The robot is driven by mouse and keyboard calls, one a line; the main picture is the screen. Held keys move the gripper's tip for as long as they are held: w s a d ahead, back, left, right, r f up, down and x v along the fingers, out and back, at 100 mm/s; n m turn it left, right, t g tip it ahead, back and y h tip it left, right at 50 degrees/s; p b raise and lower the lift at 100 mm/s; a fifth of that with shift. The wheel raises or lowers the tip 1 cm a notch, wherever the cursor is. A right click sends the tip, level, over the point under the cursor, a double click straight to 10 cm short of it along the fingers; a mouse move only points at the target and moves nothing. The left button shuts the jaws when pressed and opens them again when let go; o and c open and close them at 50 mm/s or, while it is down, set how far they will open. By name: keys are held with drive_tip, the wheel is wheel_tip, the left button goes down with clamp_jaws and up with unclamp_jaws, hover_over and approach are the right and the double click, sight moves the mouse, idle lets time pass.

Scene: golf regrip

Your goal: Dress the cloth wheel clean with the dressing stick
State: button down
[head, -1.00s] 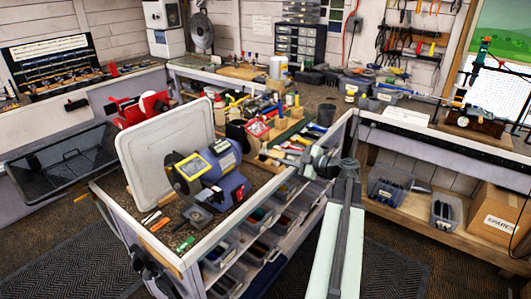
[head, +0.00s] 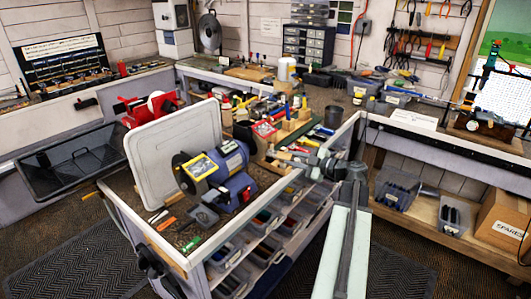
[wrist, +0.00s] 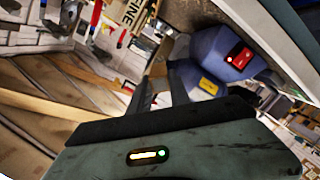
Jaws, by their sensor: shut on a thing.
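The blue bench machine (head: 236,180) stands on the workbench, with a yellow label on its guard. A dark round wheel, likely the cloth wheel (head: 182,174), shows at its left end; its face is too small to judge. The machine's blue body also shows in the wrist view (wrist: 222,52). My gripper (head: 290,157) is to the right of the machine, apart from it, over the bench's right side. Its dark fingers in the wrist view (wrist: 163,88) are shut on what I take to be the dressing stick, which is mostly hidden.
A pale upright panel (head: 172,130) stands behind and left of the machine. Small white, orange and green sticks (head: 166,223) lie on the near bench top. A red machine (head: 140,108), wooden blocks and tools crowd the back. Drawer bins (head: 240,245) sit under the bench edge.

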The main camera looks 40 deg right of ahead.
drive_tip(key=shift+w+a, duration=0.1)
drive_tip(key=shift+w, duration=0.4)
idle(1.0)
drive_tip(key=shift+w+d, duration=0.1)
drive_tip(key=shift+d, duration=0.25)
idle(2.3)
drive_tip(key=shift+a, duration=0.2)
idle(0.3)
drive_tip(key=shift+f+v, duration=0.15)
drive_tip(key=shift+v, duration=0.75)
drive_tip(key=shift+f+v, duration=0.15)
drive_tip(key=shift+v, duration=0.75)
drive_tip(key=f+v, duration=0.1)
drive_tip(key=v, duration=0.5)
